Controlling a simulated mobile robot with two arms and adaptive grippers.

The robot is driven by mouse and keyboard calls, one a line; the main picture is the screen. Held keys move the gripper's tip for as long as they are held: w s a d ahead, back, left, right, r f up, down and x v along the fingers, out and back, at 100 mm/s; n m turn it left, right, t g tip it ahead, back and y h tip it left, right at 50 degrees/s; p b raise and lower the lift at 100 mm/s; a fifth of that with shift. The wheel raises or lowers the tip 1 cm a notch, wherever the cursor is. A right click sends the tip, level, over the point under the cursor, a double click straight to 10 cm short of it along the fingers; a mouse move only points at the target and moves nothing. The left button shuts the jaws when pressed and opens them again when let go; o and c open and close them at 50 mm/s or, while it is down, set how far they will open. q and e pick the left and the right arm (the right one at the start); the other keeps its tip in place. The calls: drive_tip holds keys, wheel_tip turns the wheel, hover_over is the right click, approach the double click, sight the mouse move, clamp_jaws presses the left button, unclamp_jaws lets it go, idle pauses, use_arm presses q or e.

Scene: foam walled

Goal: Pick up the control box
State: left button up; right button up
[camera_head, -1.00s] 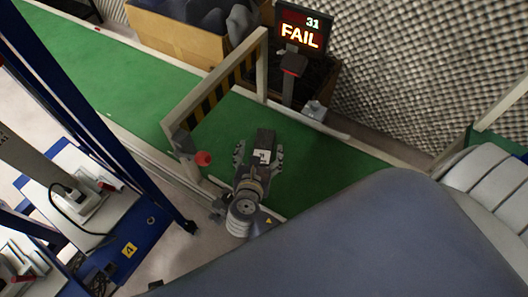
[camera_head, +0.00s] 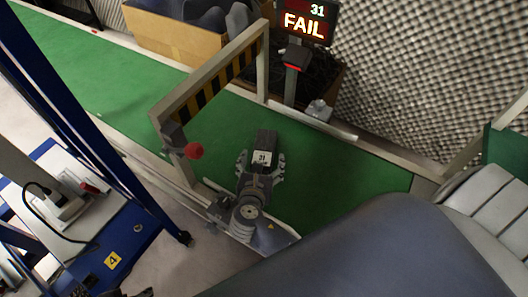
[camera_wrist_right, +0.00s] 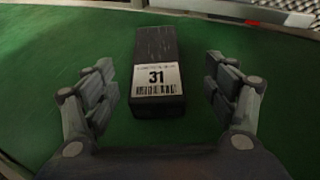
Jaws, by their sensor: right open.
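The control box (camera_head: 265,143) is a dark block with a white label reading 31. It lies on the green conveyor belt (camera_head: 330,178). In the right wrist view the control box (camera_wrist_right: 155,50) stands between the two fingers with a gap on each side. My right gripper (camera_head: 262,165) is open around the near end of the box and not touching it, as far as I can see. The right gripper's fingers (camera_wrist_right: 168,85) also show in the wrist view.
A striped gate frame (camera_head: 215,85) spans the belt left of the box. A red knob (camera_head: 194,151) sits on its near post. A screen (camera_head: 305,22) reads 31 FAIL behind the belt. A cardboard box (camera_head: 175,38) stands at the back. A blue-framed rack (camera_head: 100,225) is at left.

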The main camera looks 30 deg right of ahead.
sight(264, 149)
drive_tip(key=x, duration=0.2)
drive_tip(key=shift+w+d+f, duration=0.2)
drive_tip(key=shift+w, duration=0.05)
drive_tip(key=shift+b+x, duration=0.95)
drive_tip(key=shift+x, duration=0.15)
drive_tip(key=shift+b+x, duration=0.3)
drive_tip(key=shift+x, duration=0.85)
use_arm(q)
drive_tip(key=w+t, duration=0.1)
drive_tip(key=w, duration=0.1)
drive_tip(key=w+d+t, duration=0.1)
drive_tip(key=shift+w+f, duration=0.2)
drive_tip(key=shift+w, duration=0.15)
use_arm(e)
drive_tip(key=shift+w+a, duration=0.1)
drive_tip(key=shift+w, duration=0.2)
drive_tip(key=c, duration=1.5)
use_arm(q)
drive_tip(key=shift+s, duration=0.15)
use_arm(e)
drive_tip(key=shift+r, duration=0.1)
